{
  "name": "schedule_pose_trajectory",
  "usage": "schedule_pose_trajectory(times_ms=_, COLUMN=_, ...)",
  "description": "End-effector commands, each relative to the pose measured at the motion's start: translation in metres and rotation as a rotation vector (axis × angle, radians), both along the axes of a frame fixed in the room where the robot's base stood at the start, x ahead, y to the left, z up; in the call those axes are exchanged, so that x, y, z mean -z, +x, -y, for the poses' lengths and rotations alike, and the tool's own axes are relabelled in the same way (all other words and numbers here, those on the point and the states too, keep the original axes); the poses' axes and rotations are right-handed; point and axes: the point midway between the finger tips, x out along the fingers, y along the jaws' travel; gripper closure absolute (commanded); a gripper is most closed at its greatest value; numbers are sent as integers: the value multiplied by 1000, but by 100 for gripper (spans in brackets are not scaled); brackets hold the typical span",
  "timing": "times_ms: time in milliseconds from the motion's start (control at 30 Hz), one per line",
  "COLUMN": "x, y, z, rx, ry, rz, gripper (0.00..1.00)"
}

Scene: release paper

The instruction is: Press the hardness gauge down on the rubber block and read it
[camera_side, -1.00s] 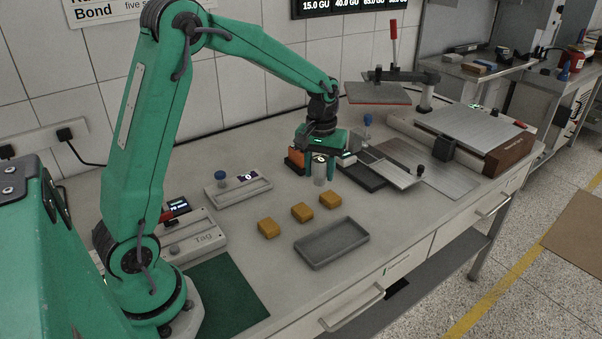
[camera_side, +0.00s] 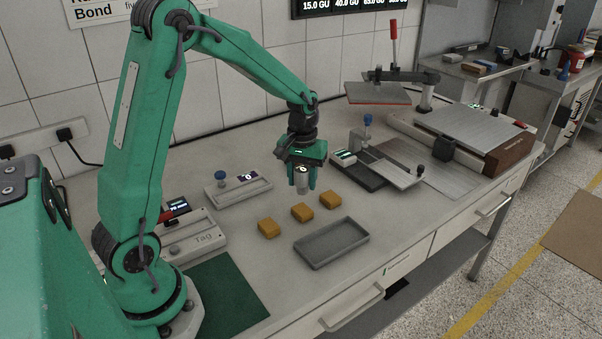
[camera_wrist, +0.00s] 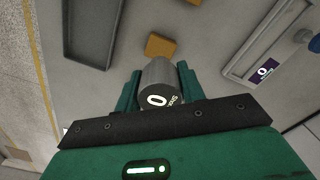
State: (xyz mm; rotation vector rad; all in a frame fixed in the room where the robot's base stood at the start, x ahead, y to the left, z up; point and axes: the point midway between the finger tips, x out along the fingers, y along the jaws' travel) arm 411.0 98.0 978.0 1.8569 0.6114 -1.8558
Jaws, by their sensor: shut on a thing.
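My gripper (camera_side: 302,184) is shut on the hardness gauge (camera_side: 302,175), a grey cylinder held upright between the green fingers. In the wrist view the gauge (camera_wrist: 158,82) shows a "0" on its face and partly hidden lettering. Three yellow-orange blocks (camera_side: 302,212) lie in a row on the bench, in front of and below the gauge; I take these for the rubber blocks. One block (camera_wrist: 160,45) shows just beyond the gauge in the wrist view. The gauge appears above the bench, apart from the blocks.
A shallow grey tray (camera_side: 331,246) lies in front of the blocks. A small device with a blue knob (camera_side: 237,188) and "0" display stands left. A dark-based slide device (camera_side: 360,174) is to the right. A bench instrument marked "Tag" (camera_side: 190,240) and a green mat (camera_side: 228,298) are nearer my base.

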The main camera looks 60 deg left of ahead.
Motion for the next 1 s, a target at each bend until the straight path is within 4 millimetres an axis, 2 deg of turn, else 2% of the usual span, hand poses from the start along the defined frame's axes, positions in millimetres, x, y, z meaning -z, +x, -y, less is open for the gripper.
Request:
schedule_pose_trajectory(times_ms=700, x=42, y=0, z=0, rx=0, ry=-1, rz=-1, gripper=81)
schedule_pose_trajectory(times_ms=1000, x=49, y=0, z=0, rx=0, ry=0, rz=0, gripper=81)
